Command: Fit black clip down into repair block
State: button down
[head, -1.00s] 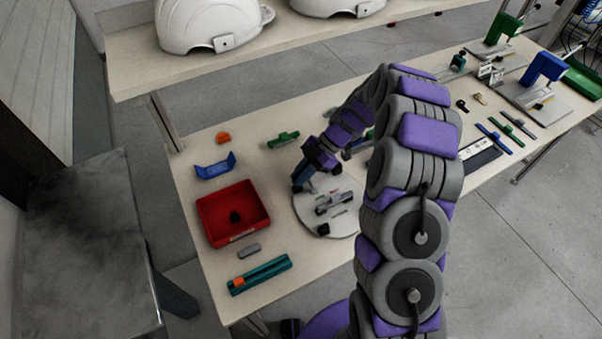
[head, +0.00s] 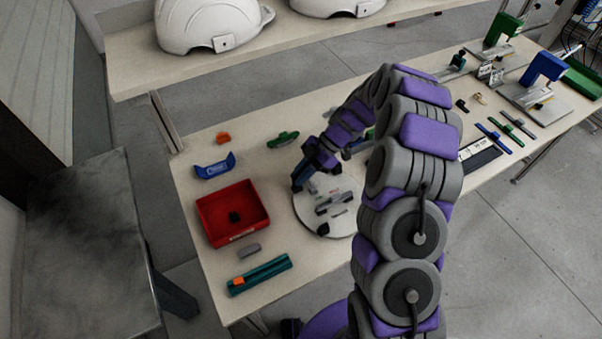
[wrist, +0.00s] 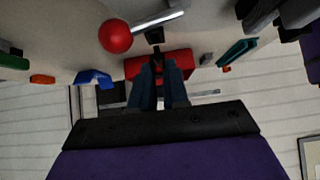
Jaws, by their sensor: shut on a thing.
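My gripper (wrist: 160,60) has its two dark blue fingers close together. A small black piece, which looks like the black clip (wrist: 155,36), shows at the fingertips in the wrist view. In the head view my gripper (head: 299,186) is low over the left edge of a round pale plate (head: 345,230); the clip is hidden there. A grey fixture (head: 335,203) stands on the plate to the right of the fingers and may hold the repair block, but I cannot make the block out. In the wrist view a silver bar (wrist: 160,20) with a red ball (wrist: 115,36) lies beside the fingertips.
A red bin (head: 212,233) with a black piece inside stands left of the plate. A black knob (head: 322,229) sits at the plate's front.

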jog(key=shift+f, duration=1.1)
jog(key=c, duration=1)
grip_release()
jog(key=shift+c, duration=0.2)
jog(key=p+v, duration=0.3)
jog(key=v, duration=1.4)
jog(key=shift+d+p, duration=0.2)
jog(key=shift+p, duration=0.1)
jog(key=shift+w, duration=0.1)
